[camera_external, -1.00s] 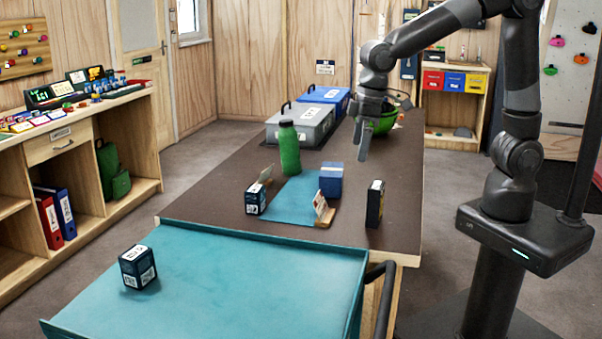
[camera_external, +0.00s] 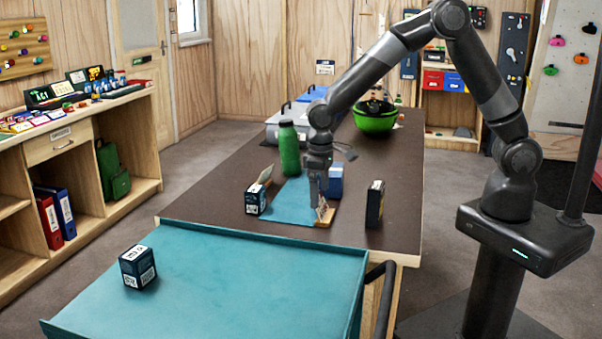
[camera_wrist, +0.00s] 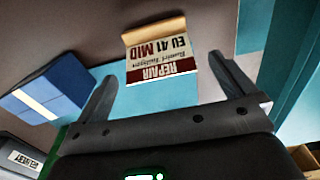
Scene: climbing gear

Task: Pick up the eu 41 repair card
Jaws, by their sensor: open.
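The EU 41 repair card (camera_wrist: 162,64) is white with a dark red band and upside-down print in the wrist view. It stands in a small wooden holder (camera_wrist: 153,30). In the external view the card (camera_external: 322,212) and its holder (camera_external: 325,222) are near the front of the blue mat, the card partly hidden by my gripper. My gripper (camera_external: 319,198) points down just above the card, jaws open. In the wrist view the card lies between the two spread fingers (camera_wrist: 163,70), and I see no contact.
A blue box (camera_external: 335,182) stands close behind the card. A dark upright box (camera_external: 375,204) is to the right, a small dark box (camera_external: 256,200) to the left. A green bottle (camera_external: 289,148) is farther back. The teal tray (camera_external: 230,290) in front carries another small box (camera_external: 137,266).

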